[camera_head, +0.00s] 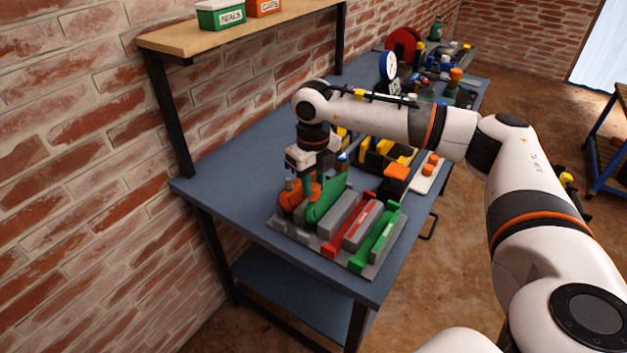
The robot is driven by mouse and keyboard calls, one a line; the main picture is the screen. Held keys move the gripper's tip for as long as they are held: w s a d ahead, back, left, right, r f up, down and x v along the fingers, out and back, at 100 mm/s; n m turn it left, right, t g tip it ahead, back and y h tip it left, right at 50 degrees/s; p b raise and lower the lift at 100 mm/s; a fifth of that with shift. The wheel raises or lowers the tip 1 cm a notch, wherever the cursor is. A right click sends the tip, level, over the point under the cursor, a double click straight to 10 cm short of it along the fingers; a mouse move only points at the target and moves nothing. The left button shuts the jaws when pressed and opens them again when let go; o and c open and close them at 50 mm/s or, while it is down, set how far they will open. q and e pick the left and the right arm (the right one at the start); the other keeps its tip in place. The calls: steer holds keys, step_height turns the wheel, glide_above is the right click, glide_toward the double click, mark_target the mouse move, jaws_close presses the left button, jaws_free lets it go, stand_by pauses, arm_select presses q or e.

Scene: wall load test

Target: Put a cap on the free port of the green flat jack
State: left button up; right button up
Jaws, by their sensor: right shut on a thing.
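A green flat jack (328,203) stands on edge in a grey rack (292,229) at the near end of the blue bench. An orange flat jack (291,199) stands beside it on the left. My right gripper (309,184) points down over the upper left part of the green jack, between it and the orange one. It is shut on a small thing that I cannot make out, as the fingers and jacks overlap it. The green jack's ports cannot be told apart. Orange caps (430,163) sit on a white tray (424,184). My left gripper is not in view.
A red bar (351,231) and a green bar (377,241) lie in the rack's right part. Behind are a yellow-black case (374,158) and a gauge (388,66). A shelf above holds SEALS (221,15) and CAPS (265,6) boxes. The bench's left part is clear.

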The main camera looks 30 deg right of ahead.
mark_target(314, 186)
steer(key=shift+f, duration=0.1)
steer(key=o, duration=1.3)
steer(key=shift+o, duration=0.2)
steer(key=shift+r+p, duration=2.7)
steer(key=shift+r, duration=1.35)
